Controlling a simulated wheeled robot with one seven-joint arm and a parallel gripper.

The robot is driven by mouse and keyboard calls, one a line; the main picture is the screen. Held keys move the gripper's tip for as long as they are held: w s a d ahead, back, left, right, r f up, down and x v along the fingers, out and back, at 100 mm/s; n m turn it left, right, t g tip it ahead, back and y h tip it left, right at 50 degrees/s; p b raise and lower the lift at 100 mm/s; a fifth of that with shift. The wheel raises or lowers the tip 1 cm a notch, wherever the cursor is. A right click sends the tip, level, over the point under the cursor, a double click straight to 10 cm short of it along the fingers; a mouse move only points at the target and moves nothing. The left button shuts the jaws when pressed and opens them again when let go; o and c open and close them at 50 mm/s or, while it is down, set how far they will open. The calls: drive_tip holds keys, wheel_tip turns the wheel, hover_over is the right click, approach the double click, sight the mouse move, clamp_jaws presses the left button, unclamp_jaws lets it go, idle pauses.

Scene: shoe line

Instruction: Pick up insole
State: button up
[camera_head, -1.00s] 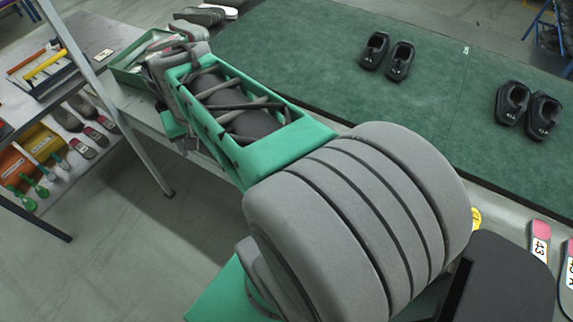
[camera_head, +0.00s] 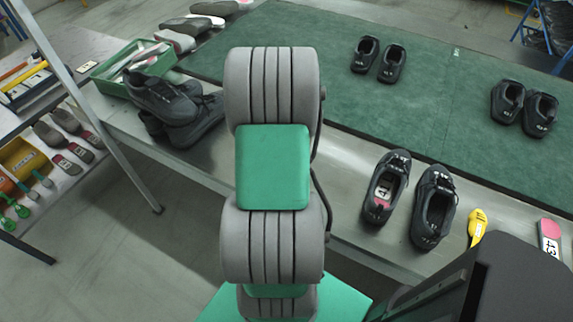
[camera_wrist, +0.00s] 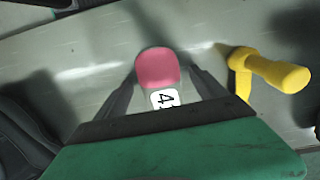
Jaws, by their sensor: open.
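An insole (camera_wrist: 157,72) with a pink heel and a white number label lies on the grey bench in the wrist view. The open gripper (camera_wrist: 163,75) has one dark finger on each side of it, and the gripper's green body hides the insole's lower part. I cannot tell whether the fingers touch it. In the head view my gripper is not visible. An insole (camera_head: 550,238) with a pink end and a label shows there at the right edge, partly cut off. I cannot tell whether it is the same one.
A yellow tool (camera_wrist: 268,72) lies right of the insole. In the head view, dark shoes (camera_head: 388,187) stand on the bench near a yellow object (camera_head: 477,226). More shoes (camera_head: 378,60) stand on the green mat (camera_head: 300,50). A green tray (camera_head: 110,68) sits at the left.

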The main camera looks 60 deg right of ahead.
drive_tip(key=shift+c, duration=0.2)
drive_tip(key=c, duration=1.4)
